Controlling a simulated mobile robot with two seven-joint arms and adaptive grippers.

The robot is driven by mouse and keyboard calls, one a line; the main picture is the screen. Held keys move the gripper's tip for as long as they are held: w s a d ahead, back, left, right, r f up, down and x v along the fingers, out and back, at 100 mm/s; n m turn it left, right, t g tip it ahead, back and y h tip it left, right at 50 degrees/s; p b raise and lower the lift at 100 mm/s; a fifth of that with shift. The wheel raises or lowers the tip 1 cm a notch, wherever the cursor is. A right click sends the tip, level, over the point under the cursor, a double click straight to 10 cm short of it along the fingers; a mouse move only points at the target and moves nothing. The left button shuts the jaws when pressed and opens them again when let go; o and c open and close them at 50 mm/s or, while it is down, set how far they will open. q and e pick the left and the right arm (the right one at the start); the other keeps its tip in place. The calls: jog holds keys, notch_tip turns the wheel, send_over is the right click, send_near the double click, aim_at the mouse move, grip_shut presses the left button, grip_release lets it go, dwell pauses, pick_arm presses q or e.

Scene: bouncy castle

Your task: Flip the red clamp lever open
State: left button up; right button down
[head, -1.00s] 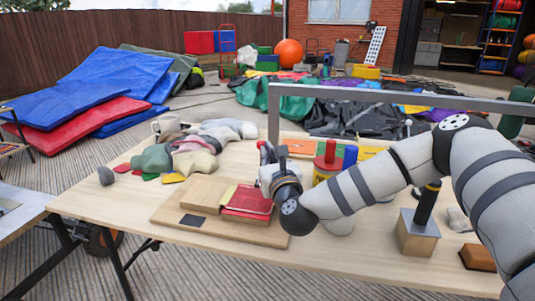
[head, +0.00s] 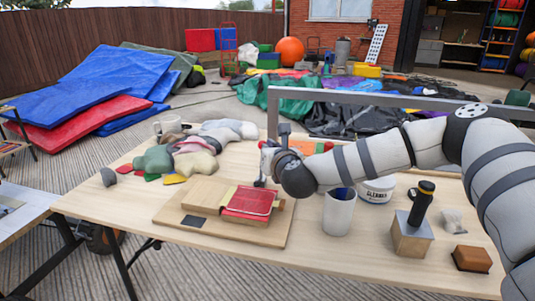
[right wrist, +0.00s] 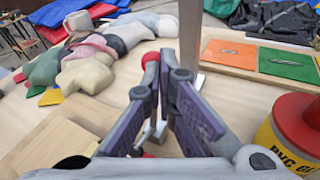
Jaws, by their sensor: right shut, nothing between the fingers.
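The red clamp lever shows as a round red knob (right wrist: 150,58) in the right wrist view, just beyond my left-hand fingertip there. The lever's stem and part of the clamp body are hidden behind my fingers. My right gripper (right wrist: 165,78) is shut and empty, with its fingertips close beside the knob; contact cannot be told. In the head view the right gripper (head: 268,163) is over the right edge of the wooden base board (head: 185,222). A red book-like block (head: 249,201) lies on the board. My left gripper is not in view.
A pot with a red lid (right wrist: 300,125) stands close on the right. A panel with orange and green patches (right wrist: 235,60) lies behind. A white mug (head: 339,213), a tub (head: 377,190) and a wooden block with a black handle (head: 412,236) stand near my arm.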

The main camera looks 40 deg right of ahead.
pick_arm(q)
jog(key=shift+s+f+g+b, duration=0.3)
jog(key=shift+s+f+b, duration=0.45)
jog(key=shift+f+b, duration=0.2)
pick_arm(e)
jog(key=shift+m+g, duration=0.3)
jog(key=shift+g, duration=0.2)
jog(key=shift+w+d+f, duration=0.2)
jog(key=shift+w+d, duration=0.55)
jog(key=shift+d, duration=0.1)
jog(key=shift+w+d+f, duration=0.2)
jog(key=shift+w+d, duration=0.5)
jog(key=shift+d, duration=0.1)
jog(key=shift+d+r, duration=0.1)
